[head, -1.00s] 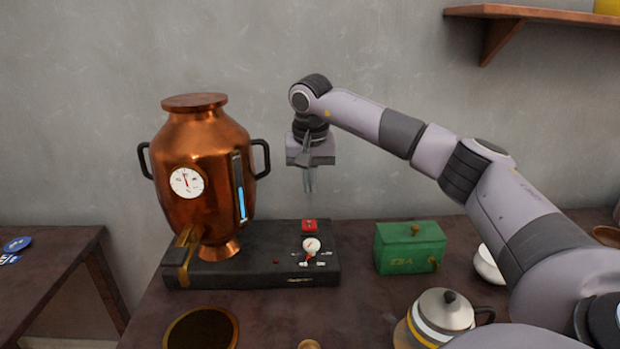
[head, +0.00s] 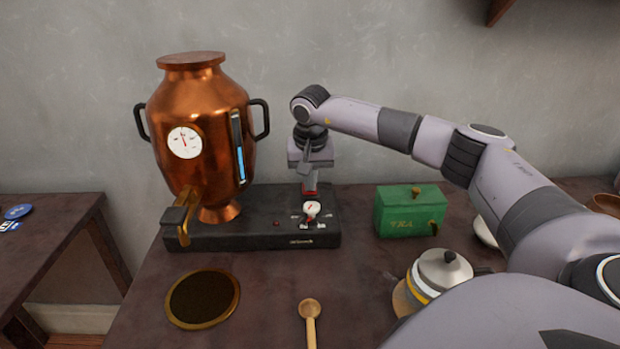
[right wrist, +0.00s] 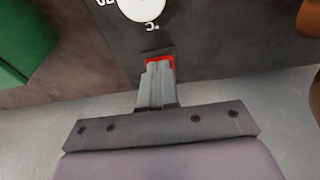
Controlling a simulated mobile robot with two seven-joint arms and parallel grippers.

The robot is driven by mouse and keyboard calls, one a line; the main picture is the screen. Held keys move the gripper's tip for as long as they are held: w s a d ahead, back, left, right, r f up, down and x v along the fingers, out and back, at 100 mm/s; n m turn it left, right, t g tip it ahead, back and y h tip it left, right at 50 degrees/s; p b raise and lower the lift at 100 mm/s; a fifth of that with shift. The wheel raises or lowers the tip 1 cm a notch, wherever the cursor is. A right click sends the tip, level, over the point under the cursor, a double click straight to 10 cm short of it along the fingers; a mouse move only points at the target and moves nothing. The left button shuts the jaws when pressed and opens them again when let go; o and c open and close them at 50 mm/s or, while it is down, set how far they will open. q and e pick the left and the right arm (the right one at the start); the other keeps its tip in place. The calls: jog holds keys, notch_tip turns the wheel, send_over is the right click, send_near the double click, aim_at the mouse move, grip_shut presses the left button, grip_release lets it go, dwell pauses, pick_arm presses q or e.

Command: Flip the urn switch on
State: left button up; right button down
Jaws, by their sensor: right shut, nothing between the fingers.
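The copper urn (head: 205,120) stands on a black base (head: 250,240) on the table. The red switch (head: 311,194) sits at the back of the base, right of the urn and behind a white dial (head: 312,208). My right gripper (head: 309,184) points down at the red switch with its fingers shut and empty. In the right wrist view its fingertips (right wrist: 158,68) overlap the red switch (right wrist: 160,59), hiding most of it. I cannot tell whether they touch it or which way it is tipped. My left gripper is not in view.
A green tea box (head: 409,211) stands right of the base. A lidded pot (head: 440,272) is at front right, below my right arm. A round brass-rimmed tray (head: 236,300) and a wooden spoon (head: 311,318) lie in front. A small dark lamp (head: 277,223) is on the base.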

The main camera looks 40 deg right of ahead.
jog(key=shift+s+f+t+h, duration=0.1)
jog(key=shift+f+t+h, duration=0.2)
jog(key=shift+f, duration=0.15)
jog(key=shift+a+r, duration=0.1)
jog(key=shift+r, duration=0.05)
jog(key=shift+w+d+r+p, duration=0.35)
jog(key=shift+w+d+p, duration=0.1)
jog(key=shift+w+d, duration=0.1)
